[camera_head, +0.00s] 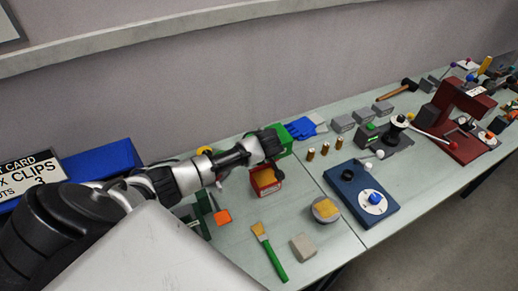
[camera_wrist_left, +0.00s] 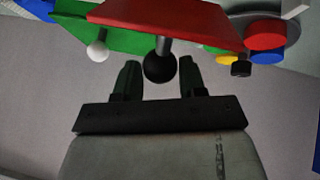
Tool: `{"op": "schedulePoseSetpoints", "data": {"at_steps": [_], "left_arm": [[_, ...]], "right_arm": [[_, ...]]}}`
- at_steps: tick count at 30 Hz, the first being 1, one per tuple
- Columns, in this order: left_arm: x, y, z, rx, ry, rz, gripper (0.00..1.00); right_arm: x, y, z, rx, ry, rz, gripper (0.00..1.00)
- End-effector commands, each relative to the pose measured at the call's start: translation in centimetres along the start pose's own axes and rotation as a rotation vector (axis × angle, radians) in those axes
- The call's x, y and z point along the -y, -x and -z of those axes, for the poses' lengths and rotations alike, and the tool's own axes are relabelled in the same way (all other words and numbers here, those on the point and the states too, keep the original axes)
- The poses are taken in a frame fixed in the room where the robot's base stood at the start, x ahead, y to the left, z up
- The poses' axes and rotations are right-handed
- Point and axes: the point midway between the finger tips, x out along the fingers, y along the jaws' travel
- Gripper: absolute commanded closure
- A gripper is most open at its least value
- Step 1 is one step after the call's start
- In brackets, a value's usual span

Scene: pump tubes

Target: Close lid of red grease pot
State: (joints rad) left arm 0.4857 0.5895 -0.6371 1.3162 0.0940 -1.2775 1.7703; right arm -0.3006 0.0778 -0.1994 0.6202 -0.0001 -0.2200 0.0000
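The red grease pot (camera_head: 265,190) stands on the bench with its top open and yellow-orange grease showing. My left gripper (camera_head: 273,143) is just behind it, in front of a green pot (camera_head: 285,139). In the left wrist view a red panel (camera_wrist_left: 190,24), apparently the pot's lid, carries a grey stem with a black ball knob (camera_wrist_left: 160,67). The gripper's two dark fingers (camera_wrist_left: 161,82) are open on either side of this knob, with small gaps visible. The lid is mostly hidden by my gripper in the head view. My right gripper is out of view.
A green-handled brush (camera_head: 270,255), a grey block (camera_head: 303,247) and a round tin (camera_head: 326,210) lie in front. A blue box with a dial (camera_head: 361,194) is to the right. A green panel with a white knob (camera_wrist_left: 97,50) is beside the red one.

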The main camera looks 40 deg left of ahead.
Motion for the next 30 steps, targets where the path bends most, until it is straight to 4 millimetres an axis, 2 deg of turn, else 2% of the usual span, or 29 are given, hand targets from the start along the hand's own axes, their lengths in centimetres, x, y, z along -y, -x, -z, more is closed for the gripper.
{"op": "schedulePoseSetpoints", "data": {"at_steps": [4, 8, 22, 30], "left_arm": [[0.0, 0.4, 0.0, 0.000, 0.001, 0.000, 0.59], [0.0, 1.6, -0.1, 0.001, 0.000, -0.003, 0.59], [0.0, 9.4, -0.1, 0.001, 0.001, -0.003, 0.59], [0.0, 10.8, 0.0, 0.000, -0.001, 0.001, 0.59]], "right_arm": [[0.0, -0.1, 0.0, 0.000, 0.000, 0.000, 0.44], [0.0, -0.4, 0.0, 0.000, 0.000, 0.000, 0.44], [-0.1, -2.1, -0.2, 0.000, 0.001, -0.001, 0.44], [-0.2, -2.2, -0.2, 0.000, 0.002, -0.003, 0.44]]}}
